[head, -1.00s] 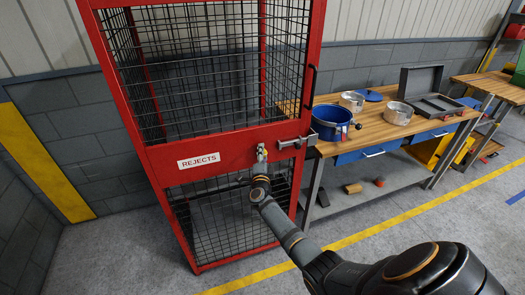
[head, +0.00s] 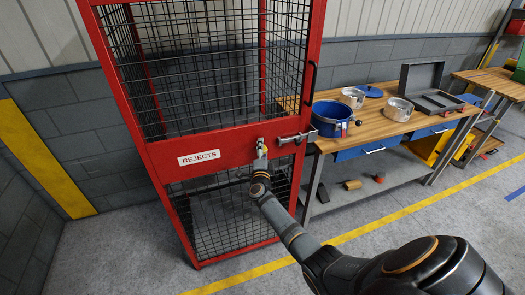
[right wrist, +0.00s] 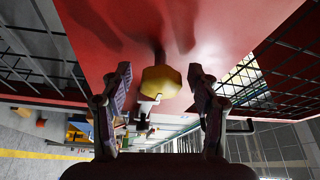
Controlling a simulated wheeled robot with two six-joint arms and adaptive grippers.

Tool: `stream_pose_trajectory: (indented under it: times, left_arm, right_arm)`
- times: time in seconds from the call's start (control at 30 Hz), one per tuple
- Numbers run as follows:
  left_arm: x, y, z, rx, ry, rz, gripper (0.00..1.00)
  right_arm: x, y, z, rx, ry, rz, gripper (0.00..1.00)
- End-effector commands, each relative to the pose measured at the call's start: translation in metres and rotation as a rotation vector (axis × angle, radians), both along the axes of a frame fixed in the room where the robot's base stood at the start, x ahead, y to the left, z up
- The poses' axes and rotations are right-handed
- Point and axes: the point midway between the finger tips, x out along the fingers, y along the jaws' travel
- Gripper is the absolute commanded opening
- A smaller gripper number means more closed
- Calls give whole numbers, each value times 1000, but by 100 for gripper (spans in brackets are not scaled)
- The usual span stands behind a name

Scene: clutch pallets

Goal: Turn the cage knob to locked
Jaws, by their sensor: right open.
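The red cage (head: 226,150) stands upright with its REJECTS label (head: 199,158) on the middle crossbar. The cage knob (right wrist: 161,80) is brass coloured and sticks out from the red panel in the right wrist view. My right gripper (right wrist: 160,76) is open, with one finger on each side of the knob. Gaps show between the knob and both fingers. In the head view, the right gripper (head: 260,158) is in front of the crossbar and largely covers the knob. A grey latch bolt (head: 297,137) is at the right edge of the crossbar. My left gripper is not in view.
A wooden workbench (head: 372,130) stands right of the cage, with a blue pot (head: 329,118), metal pots (head: 398,109) and an open grey case (head: 436,100). A yellow floor line (head: 372,229) crosses the floor. The floor left of the cage is clear.

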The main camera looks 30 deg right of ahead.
Motion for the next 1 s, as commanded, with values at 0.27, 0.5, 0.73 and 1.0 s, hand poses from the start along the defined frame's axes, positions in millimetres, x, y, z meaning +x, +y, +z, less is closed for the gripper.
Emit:
stream_pose_trajectory:
  times: [0.27, 0.5, 0.73, 1.0]
  left_arm:
    - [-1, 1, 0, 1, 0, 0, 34]
    - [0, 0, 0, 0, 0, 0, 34]
    - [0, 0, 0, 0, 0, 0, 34]
    - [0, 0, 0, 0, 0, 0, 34]
  right_arm:
    - [-12, 9, -3, -1, 1, 2, 61]
    - [-59, 43, -7, 3, 2, 1, 61]
    - [-91, 65, -10, 1, 0, 0, 61]
    - [-98, 70, -9, 0, 0, 0, 61]
